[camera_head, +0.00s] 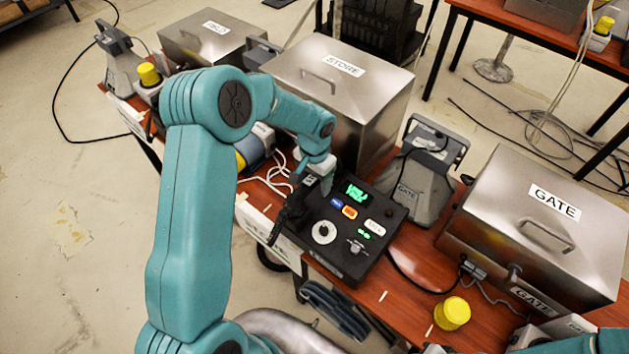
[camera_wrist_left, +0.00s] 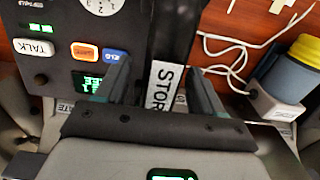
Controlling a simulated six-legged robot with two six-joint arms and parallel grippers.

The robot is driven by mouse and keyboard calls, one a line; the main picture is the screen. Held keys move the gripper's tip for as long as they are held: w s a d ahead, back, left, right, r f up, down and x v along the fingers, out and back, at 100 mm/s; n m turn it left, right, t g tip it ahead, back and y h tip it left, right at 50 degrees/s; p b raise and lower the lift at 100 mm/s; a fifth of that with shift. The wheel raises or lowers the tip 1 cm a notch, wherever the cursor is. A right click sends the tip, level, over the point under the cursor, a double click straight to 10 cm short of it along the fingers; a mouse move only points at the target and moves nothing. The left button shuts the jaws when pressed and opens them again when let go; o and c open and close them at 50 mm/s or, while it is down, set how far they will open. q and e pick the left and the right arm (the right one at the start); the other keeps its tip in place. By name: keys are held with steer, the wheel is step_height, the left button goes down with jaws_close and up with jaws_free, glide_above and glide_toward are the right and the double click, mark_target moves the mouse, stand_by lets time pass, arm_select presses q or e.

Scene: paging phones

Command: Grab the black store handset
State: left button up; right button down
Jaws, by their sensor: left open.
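The black store handset (camera_head: 289,217) lies along the left side of the black console (camera_head: 330,262), partly hidden by my left arm. In the left wrist view the handset (camera_wrist_left: 178,32) is a dark bar with a white label reading "STOR". My left gripper (camera_head: 316,180) is over the handset's far end. In the left wrist view its two fingers (camera_wrist_left: 160,82) are apart, one on each side of the labelled part. I cannot tell whether they touch it. My right gripper is not in view.
The console has a lit green display, coloured buttons and a white dial. A STORE metal box (camera_head: 345,95) stands behind, a grey GATE device (camera_head: 425,175) to the right, and a GATE metal box (camera_head: 540,235) further right. White cables (camera_wrist_left: 232,50) and a yellow-topped container (camera_wrist_left: 290,68) lie beside the handset.

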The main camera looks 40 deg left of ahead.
arm_select(q)
steer(key=shift+w+f, duration=0.1)
steer(key=c, duration=0.6)
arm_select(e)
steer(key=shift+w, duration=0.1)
arm_select(q)
steer(key=c, duration=0.6)
steer(key=shift+r, duration=0.2)
steer(key=shift+r, duration=0.25)
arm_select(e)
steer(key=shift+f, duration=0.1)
arm_select(q)
step_height(320, 180, up, 19)
steer(key=shift+r+b, duration=0.15)
steer(key=shift+b, duration=0.6)
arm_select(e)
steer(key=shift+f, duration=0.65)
